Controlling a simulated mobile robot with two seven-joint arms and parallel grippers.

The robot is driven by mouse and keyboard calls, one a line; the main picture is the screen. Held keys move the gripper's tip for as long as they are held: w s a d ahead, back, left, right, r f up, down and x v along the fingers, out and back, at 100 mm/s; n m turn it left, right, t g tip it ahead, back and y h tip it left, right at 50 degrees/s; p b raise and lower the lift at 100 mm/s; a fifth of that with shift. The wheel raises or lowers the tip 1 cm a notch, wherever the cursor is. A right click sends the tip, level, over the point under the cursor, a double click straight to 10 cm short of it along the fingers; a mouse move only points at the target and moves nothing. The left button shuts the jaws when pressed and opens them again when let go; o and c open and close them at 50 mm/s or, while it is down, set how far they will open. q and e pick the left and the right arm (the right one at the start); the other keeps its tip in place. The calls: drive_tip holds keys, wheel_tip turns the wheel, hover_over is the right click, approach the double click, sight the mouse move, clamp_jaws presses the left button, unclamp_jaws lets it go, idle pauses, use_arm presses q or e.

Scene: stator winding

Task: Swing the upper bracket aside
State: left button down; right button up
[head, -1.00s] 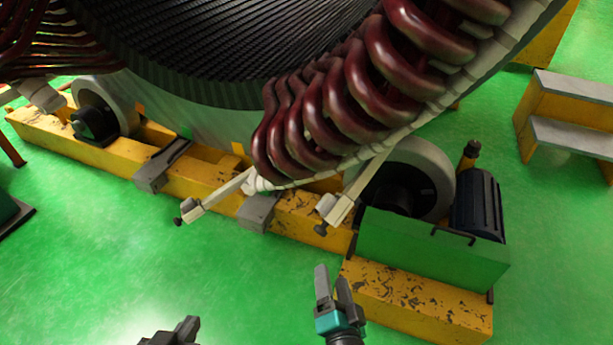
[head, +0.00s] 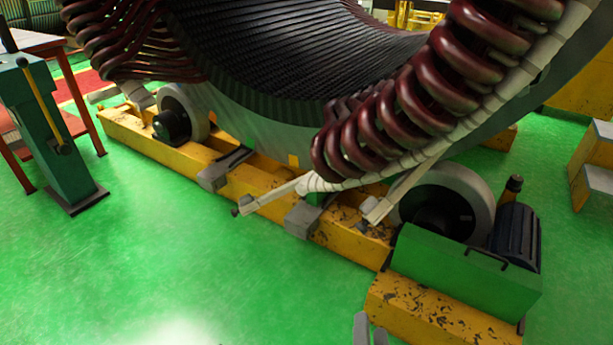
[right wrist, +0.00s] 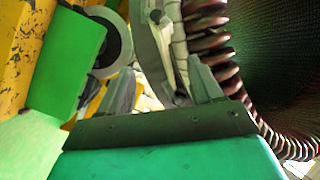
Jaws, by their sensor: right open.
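Two pale brackets with clamp ends reach out from the lower rim of the stator (head: 270,125). One bracket (head: 272,196) points left over the yellow base. The other bracket (head: 408,188) slopes down in front of the right roller. I cannot tell which is the upper one. My right gripper (head: 370,332) shows only its fingertips at the bottom edge, below and apart from both brackets. In the right wrist view my right gripper (right wrist: 163,88) is open, with pale parts seen beyond its fingers and nothing clearly held. My left gripper is out of view.
Dark red coils (head: 400,110) hang close above the brackets. A green box (head: 465,270) and a dark motor (head: 515,238) stand at the right of the yellow base (head: 345,240). A green stand (head: 45,125) is at left. The green floor in front is clear.

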drive_tip(key=d+f+n, duration=0.1)
drive_tip(key=d+n, duration=0.3)
drive_tip(key=d, duration=1)
drive_tip(key=s+a+r+n+g+y, duration=0.3)
drive_tip(key=a+n+g+y, duration=0.1)
drive_tip(key=a+n+y, duration=0.55)
drive_tip(key=s+d+r+n+g+h, duration=0.2)
drive_tip(key=s+d+n+g+h, duration=0.25)
drive_tip(key=d+h, duration=0.2)
drive_tip(key=w+a+m+t+y, duration=0.2)
drive_tip(key=a+m, duration=0.2)
drive_tip(key=a, duration=0.5)
drive_tip(key=s+d+r+h+p, duration=0.1)
drive_tip(key=d+r+p, duration=0.2)
drive_tip(key=r+p, duration=0.5)
drive_tip(key=p, duration=0.4)
drive_tip(key=shift+s+r, duration=0.25)
drive_tip(key=shift+s, duration=0.05)
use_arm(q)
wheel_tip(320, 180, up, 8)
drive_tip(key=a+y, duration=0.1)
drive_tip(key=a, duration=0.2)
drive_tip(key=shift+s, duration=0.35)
use_arm(e)
drive_tip(key=shift+d+f, duration=0.1)
drive_tip(key=shift+c, duration=0.2)
